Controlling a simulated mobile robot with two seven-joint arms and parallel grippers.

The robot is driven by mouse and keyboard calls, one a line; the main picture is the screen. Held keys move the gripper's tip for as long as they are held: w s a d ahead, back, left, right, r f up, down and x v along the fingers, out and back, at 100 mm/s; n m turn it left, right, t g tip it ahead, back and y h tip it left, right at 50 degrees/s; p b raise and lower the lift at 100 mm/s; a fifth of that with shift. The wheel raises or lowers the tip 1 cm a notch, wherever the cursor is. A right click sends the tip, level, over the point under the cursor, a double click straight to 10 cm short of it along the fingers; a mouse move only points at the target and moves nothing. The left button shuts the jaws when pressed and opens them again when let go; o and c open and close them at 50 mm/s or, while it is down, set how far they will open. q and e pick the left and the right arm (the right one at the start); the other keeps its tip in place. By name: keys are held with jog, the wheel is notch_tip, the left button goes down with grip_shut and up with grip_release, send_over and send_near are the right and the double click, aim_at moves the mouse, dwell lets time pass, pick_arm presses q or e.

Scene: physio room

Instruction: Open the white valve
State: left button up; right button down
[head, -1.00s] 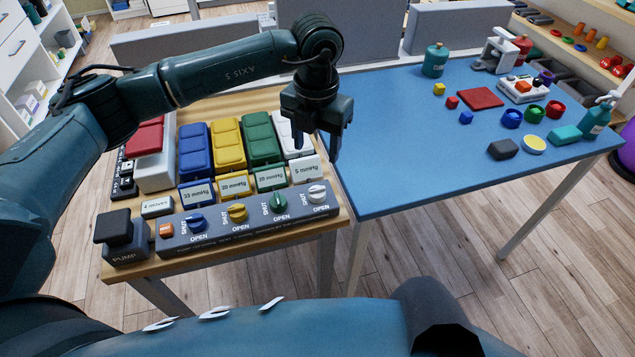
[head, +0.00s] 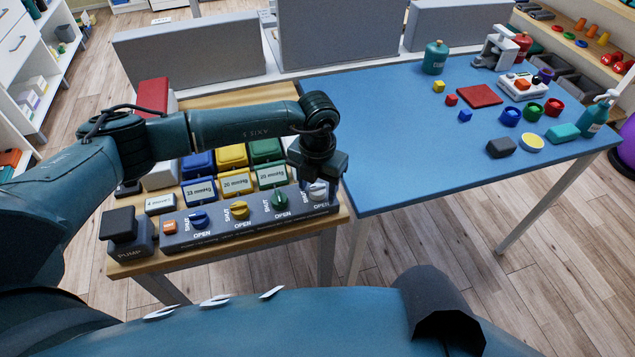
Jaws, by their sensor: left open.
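The white valve (head: 319,190) is the rightmost knob on the grey valve panel (head: 170,241) at the front of the wooden table. My left gripper (head: 318,186) is open and points down right at the white valve. Its fingers are close around or beside the knob; I cannot tell whether they touch it. The gripper hides the white label plate, the white cushion and part of the valve's markings. The blue (head: 200,219), yellow (head: 240,210) and green (head: 280,201) valves sit in a row to its left. My right gripper does not show.
A black pump block (head: 122,224) stands at the panel's left end.

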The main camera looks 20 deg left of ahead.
pick_arm(q)
jog(key=shift+c, duration=0.2)
jog(key=c, duration=0.9)
jog(key=n, duration=0.4)
jog(key=shift+n, duration=0.4)
jog(key=n, duration=0.4)
jog(key=shift+r+n, duration=0.1)
jog(key=shift+n, duration=0.2)
jog(key=n+p, duration=0.1)
jog(key=n, duration=0.3)
jog(key=shift+n, duration=0.3)
jog(key=shift+n+p, duration=0.85)
jog(key=shift+n, duration=1.25)
